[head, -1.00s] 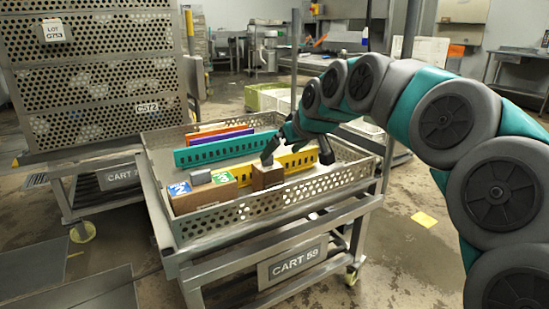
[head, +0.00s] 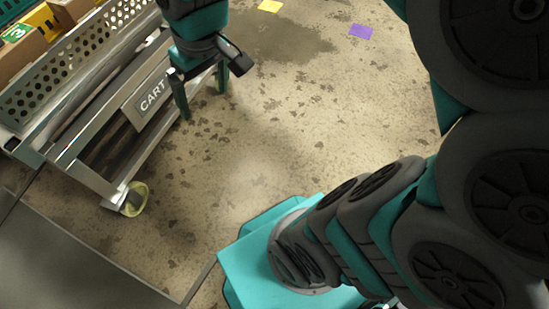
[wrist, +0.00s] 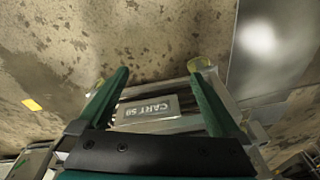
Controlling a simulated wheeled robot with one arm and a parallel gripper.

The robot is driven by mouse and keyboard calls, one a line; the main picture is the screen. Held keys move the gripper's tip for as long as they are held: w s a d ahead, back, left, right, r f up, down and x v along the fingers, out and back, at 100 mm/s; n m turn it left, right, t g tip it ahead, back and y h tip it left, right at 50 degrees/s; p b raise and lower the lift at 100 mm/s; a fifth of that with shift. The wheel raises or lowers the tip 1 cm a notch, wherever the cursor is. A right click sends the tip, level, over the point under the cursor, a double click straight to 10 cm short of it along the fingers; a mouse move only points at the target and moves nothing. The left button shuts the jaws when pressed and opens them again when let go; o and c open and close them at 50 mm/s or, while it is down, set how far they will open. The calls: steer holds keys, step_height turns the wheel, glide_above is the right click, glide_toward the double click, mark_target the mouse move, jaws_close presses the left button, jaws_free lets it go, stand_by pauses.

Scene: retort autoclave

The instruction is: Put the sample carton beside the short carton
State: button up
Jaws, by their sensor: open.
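In the head view a brown carton (head: 22,52) with a green label marked 3 stands in the cart's tray at the top left, cut by the picture edge. Another brown carton (head: 68,8) shows in part at the top edge, beside a yellow strip. I cannot tell which is the sample carton or the short carton. My gripper (head: 204,104) is open and empty, pointing down outside the tray, in front of the cart. In the wrist view its two fingers (wrist: 160,73) stand apart with no carton between them.
The cart's perforated tray wall (head: 75,72) lies left of my gripper. The cart's label plate (head: 150,97) also shows between my fingers in the wrist view (wrist: 147,109). A yellow caster (head: 134,199) stands below. A yellow patch (head: 270,6) and a purple patch (head: 360,31) lie on open floor.

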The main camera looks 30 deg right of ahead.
steer(key=s+d+f+m+g, duration=0.1)
steer(key=s+d+f, duration=0.1)
steer(key=s, duration=0.6)
steer(key=s+d+f+m+g+h, duration=0.1)
steer(key=s+d+f+m+g, duration=0.1)
steer(key=s+f, duration=0.3)
steer(key=s+d, duration=0.1)
steer(key=s, duration=0.1)
steer(key=shift+s+d, duration=0.2)
steer(key=shift+s, duration=0.2)
step_height(320, 180, up, 9)
steer(key=p, duration=0.9)
steer(key=shift+r, duration=0.2)
